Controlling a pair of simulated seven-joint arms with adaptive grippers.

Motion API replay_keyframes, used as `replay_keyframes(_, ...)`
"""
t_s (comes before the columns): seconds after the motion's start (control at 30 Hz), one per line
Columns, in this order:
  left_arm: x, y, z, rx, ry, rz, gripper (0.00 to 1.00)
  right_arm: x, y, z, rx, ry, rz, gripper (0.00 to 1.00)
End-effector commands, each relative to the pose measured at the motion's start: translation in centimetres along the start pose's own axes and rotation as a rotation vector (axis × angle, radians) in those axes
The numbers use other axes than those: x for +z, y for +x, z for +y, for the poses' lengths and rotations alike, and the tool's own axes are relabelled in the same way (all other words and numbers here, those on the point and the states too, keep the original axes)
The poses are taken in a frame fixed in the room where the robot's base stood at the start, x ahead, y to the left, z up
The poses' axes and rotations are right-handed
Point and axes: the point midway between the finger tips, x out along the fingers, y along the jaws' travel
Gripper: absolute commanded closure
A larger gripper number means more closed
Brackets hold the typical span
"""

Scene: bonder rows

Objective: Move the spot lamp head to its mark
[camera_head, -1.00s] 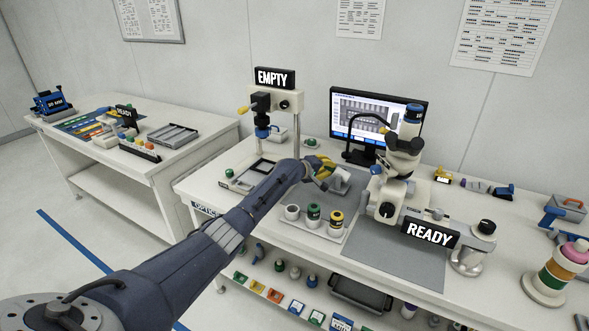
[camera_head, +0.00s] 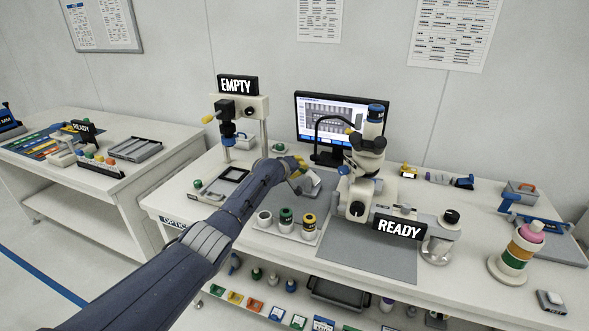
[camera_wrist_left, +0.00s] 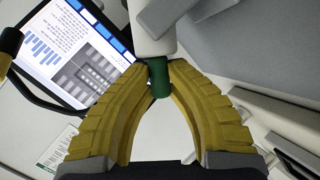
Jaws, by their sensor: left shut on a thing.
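A black gooseneck lamp (camera_head: 322,126) arches in front of the monitor, and its yellow-tipped head (camera_head: 350,130) points toward the microscope (camera_head: 364,165). A yellow tip on a black stem also shows at the left edge of the left wrist view (camera_wrist_left: 10,42). My left gripper (camera_head: 300,168) is over the bench, left of the microscope and below the lamp. What that cylinder belongs to is unclear. The lamp's mark cannot be made out. My right gripper is out of view.
A pale angled block (camera_head: 313,184) stands close to the gripper. A tray of small jars (camera_head: 287,233) is in front. The EMPTY station (camera_head: 238,112) stands left and the monitor (camera_head: 311,104) behind. A grey mat (camera_head: 352,268) has clear room in front of the microscope.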

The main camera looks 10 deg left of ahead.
Motion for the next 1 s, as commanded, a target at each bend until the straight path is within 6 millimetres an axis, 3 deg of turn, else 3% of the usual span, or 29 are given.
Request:
replay_keyframes(0.27, 0.19, 0.05, -0.1, -0.001, 0.0, -0.002, 1.0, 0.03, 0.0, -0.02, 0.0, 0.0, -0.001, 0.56)
replay_keyframes(0.3, 0.19, 0.05, -0.1, -0.001, 0.0, -0.002, 0.8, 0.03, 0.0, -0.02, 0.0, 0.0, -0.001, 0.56)
replay_keyframes(0.5, 0.1, 0.02, -0.06, -0.001, -0.001, -0.001, 0.59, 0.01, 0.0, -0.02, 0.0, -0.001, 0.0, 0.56)
replay_keyframes(1.0, 0.12, -0.82, -0.04, 0.003, 0.0, -0.004, 0.59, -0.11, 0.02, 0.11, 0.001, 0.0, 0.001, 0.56)
